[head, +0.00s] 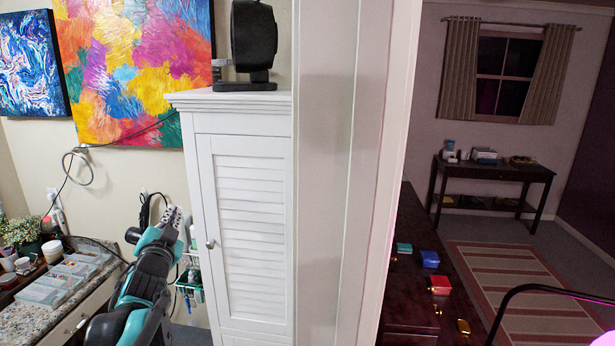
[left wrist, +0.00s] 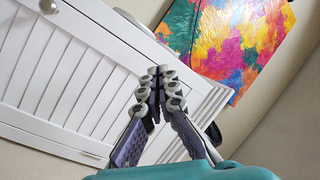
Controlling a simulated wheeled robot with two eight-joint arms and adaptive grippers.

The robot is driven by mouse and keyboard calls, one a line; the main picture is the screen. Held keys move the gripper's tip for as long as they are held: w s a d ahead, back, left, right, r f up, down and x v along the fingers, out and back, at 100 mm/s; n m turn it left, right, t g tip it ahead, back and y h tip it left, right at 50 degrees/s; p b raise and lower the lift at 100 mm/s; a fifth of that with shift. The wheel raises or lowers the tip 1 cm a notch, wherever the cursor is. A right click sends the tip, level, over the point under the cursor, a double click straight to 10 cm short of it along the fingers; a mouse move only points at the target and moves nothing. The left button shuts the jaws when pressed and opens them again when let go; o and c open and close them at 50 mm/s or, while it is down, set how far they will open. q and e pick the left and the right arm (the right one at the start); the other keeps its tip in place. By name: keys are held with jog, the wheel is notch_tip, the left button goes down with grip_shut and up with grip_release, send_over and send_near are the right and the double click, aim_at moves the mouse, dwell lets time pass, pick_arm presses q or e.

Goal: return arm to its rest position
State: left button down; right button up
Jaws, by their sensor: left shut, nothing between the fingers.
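My left arm comes in from the lower left in the head view, and its gripper (head: 173,216) points up just left of the white louvered cabinet (head: 250,215). In the left wrist view the gripper (left wrist: 160,92) has its fingers together with nothing between them. The cabinet door (left wrist: 70,75) shows behind the fingers, tilted in that view. The exact gap between gripper and cabinet cannot be told. My right gripper is not in view.
A granite counter (head: 98,282) with clear trays and a plant (head: 22,232) is at the left. A black speaker (head: 253,42) stands on the cabinet. A white wall edge (head: 345,170) divides the view. At right, a dark dresser (head: 402,285) bears small colored boxes.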

pick_arm(q)
jog(key=s+d+f+n+g+h, duration=0.1)
jog(key=s+d+f+n+g, duration=0.1)
jog(key=s+d+f, duration=0.3)
jog(key=s+d+f+n+g+h, duration=0.1)
jog(key=s+d+f+g, duration=0.4)
jog(key=s+f, duration=0.9)
jog(key=s+d+f+n+g+h, duration=0.1)
jog(key=s+d+f+n+g, duration=0.1)
jog(key=s+d+f+g, duration=0.2)
jog(key=s+d+f, duration=0.3)
jog(key=s+f, duration=0.3)
jog(key=s, duration=0.3)
jog(key=shift+f+n+h, duration=0.15)
jog(key=shift+n+h, duration=0.15)
jog(key=shift+d, duration=0.1)
